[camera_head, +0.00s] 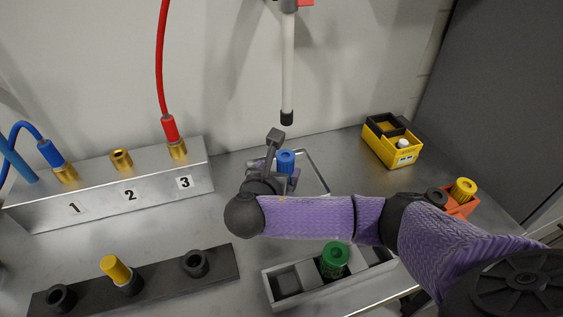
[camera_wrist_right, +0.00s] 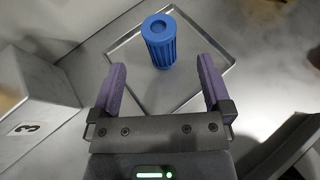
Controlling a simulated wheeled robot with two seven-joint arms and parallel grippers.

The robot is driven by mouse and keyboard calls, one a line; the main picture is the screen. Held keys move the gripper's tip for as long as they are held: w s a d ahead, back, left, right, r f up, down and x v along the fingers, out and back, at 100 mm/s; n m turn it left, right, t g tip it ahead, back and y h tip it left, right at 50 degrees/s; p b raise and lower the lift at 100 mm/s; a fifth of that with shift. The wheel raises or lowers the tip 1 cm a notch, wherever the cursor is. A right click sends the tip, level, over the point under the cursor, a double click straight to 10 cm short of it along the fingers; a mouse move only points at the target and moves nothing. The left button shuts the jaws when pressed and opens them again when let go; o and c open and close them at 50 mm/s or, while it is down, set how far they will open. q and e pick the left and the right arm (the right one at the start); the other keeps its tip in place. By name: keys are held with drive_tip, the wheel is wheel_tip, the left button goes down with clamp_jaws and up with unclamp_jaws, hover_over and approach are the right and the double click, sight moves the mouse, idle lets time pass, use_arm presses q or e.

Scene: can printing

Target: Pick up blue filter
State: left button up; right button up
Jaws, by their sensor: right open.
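The blue filter (camera_head: 286,160) is a ribbed cylinder with a round top. It stands upright on a shallow metal tray (camera_head: 318,176) behind my right gripper. In the right wrist view the blue filter (camera_wrist_right: 159,40) stands ahead of and between the two purple fingers. My right gripper (camera_wrist_right: 165,82) is open with nothing between its fingers, and a gap shows between the fingers and the filter. In the head view my right gripper (camera_head: 279,170) is at the tray, and my arm hides part of the tray and the filter's lower part. My left gripper is not in view.
A metal block (camera_head: 110,187) numbered 1 to 3 stands at left with blue and red hoses. In front are a dark holder (camera_head: 160,275) with a yellow filter and a grey box (camera_head: 310,290) with a green filter. A yellow bin (camera_head: 390,140) stands back right. A white tube hangs above.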

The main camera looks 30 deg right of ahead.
sight(284, 158)
drive_tip(key=b+x, duration=0.2)
drive_tip(key=x, duration=0.4)
drive_tip(key=shift+f+b, duration=0.2)
drive_tip(key=shift+b, duration=0.1)
drive_tip(key=shift+w+d, duration=0.15)
drive_tip(key=shift+w, duration=0.05)
clamp_jaws()
drive_tip(key=shift+r, duration=0.2)
